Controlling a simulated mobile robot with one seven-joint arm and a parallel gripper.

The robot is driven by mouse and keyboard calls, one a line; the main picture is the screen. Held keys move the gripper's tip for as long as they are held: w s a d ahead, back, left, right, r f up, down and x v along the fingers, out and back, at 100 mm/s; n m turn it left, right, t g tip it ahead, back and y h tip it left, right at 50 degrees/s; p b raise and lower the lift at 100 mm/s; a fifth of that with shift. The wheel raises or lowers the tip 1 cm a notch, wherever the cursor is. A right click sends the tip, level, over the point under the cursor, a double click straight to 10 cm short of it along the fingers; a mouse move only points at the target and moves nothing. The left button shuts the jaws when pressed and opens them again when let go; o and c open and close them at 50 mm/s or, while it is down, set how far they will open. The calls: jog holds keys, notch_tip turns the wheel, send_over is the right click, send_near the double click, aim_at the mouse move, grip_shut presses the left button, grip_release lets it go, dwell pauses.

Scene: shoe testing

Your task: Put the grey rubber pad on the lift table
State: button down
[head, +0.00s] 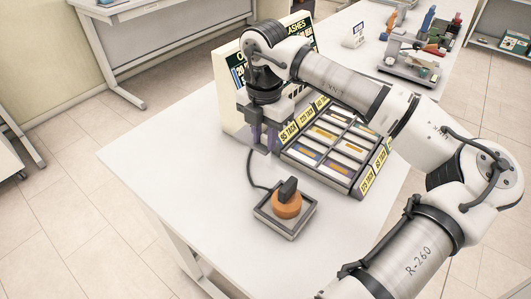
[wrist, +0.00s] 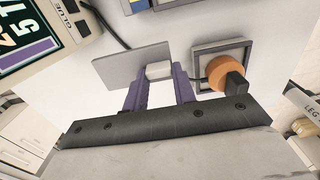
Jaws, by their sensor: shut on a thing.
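The block overlaps the right part of a flat grey plate (wrist: 118,68) in the wrist view. The plate could be the lift table's top; I cannot tell whether block and plate touch. In the head view my gripper (head: 263,137) points down over the white table, close in front of the sign panel. The block cannot be made out there.
A square grey tray (head: 262,216) holding an orange disc with a black handle (head: 287,199) is close by. A labelled compartment rack (head: 345,181) stands to the right, and a sign panel (head: 224,84) behind. The white table (head: 190,190) is clear at left.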

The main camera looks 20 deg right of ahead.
notch_tip(320, 180, down, 8)
jog(key=shift+r+p, duration=0.2)
jog(key=shift+p, duration=0.55)
jog(key=shift+f, duration=0.15)
jog(key=shift+f, duration=0.1)
jog(key=shift+f+b, duration=0.1)
jog(key=shift+b, duration=0.2)
jog(key=c, duration=1.1)
grip_release()
jog(key=shift+c, duration=0.2)
